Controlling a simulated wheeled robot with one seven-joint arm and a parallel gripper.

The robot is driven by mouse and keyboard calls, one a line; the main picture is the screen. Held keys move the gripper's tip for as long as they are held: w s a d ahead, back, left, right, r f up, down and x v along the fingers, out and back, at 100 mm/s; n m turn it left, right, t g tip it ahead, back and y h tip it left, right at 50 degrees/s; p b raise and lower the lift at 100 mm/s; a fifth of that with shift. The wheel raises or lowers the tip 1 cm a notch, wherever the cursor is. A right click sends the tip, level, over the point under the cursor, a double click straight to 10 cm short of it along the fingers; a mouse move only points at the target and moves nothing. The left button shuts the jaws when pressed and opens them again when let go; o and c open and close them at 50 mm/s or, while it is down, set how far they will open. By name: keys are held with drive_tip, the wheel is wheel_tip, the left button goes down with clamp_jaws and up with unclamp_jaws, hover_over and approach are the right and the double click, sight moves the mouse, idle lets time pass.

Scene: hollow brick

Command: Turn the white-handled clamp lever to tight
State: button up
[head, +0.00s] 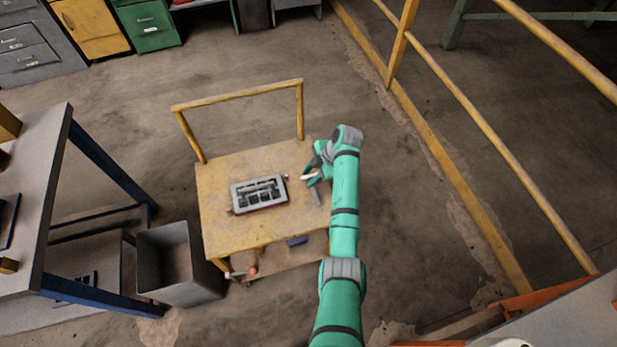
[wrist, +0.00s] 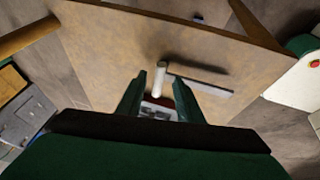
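A grey slotted metal block with a reddish base (head: 258,193) sits on the cart top; part of it shows between my fingers in the wrist view (wrist: 155,112). My gripper (head: 312,174) is over the cart's right side, to the right of the block. In the wrist view my gripper (wrist: 160,88) has its two green fingers apart. A white handle (wrist: 161,80) shows between them, with gaps on both sides; it also appears in the head view (head: 308,177). The handle's join to the block is unclear.
The yellow cart top (head: 225,175) has a raised rail (head: 240,94) at the back. A grey flat bar (wrist: 205,83) lies right of the handle. A grey bin (head: 165,262) and a workbench (head: 35,180) stand left. A yellow railing (head: 470,110) runs along the right.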

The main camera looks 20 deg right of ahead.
drive_tip(key=shift+w+a+f, duration=0.15)
drive_tip(key=shift+a+f, duration=0.15)
drive_tip(key=shift+f, duration=0.35)
